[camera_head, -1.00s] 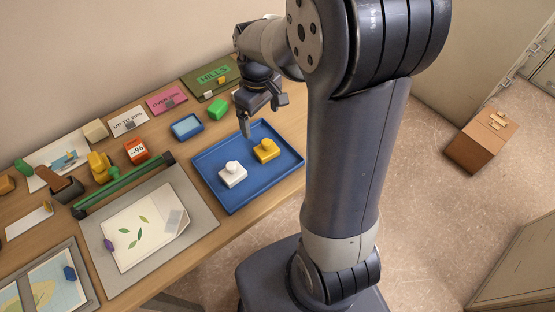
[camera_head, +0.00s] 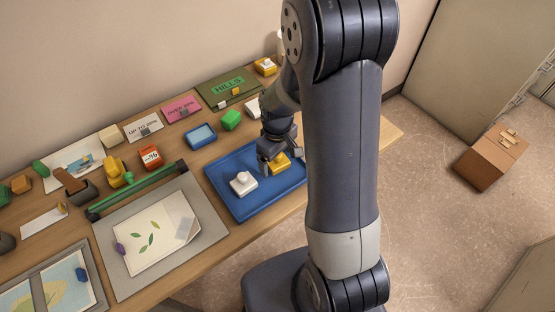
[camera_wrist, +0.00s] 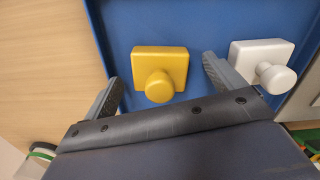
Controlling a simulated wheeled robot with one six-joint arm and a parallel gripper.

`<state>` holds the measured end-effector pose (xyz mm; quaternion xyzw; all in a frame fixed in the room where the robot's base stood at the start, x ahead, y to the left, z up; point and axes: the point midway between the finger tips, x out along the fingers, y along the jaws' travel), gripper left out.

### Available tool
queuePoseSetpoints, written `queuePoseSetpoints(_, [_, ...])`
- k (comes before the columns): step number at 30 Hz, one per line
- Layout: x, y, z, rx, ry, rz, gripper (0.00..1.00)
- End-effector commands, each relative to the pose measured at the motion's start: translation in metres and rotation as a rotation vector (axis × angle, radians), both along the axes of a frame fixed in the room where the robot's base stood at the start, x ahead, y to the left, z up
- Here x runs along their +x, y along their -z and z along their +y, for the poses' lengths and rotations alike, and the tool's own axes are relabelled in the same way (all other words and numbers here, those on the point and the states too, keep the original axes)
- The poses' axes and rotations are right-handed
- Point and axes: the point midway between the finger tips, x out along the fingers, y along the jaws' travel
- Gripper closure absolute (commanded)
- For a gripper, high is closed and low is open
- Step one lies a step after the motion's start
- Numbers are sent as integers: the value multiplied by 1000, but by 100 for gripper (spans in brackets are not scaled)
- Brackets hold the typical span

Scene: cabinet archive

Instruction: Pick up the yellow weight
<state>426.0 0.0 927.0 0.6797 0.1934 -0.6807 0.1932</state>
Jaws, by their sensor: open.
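The yellow weight (camera_head: 280,163), a square block with a round knob, sits in the blue tray (camera_head: 252,207). In the wrist view the yellow weight (camera_wrist: 160,72) shows whole, between my open fingers and a little beyond their tips. My gripper (camera_head: 270,163) is open and empty, low over the tray at the yellow weight, hiding part of it in the head view. In the wrist view my gripper (camera_wrist: 163,78) has one finger on each side of the weight's line. A white weight (camera_head: 243,183) of like shape sits beside it; the white weight (camera_wrist: 262,62) is close to the right finger.
A small blue dish (camera_head: 201,136) and a green block (camera_head: 231,119) lie behind the tray. A grey board with a leaf sheet (camera_head: 150,229) and a green bar (camera_head: 140,190) lie left of it. A cardboard box (camera_head: 490,160) stands on the floor.

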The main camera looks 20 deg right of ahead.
Motion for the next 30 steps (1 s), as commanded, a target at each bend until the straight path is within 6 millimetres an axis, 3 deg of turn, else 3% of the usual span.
queuePoseSetpoints(11, [0, 8, 0, 1, 0, -1, 11])
queuePoseSetpoints(30, [0, 7, 0, 0, 0, -1, 64])
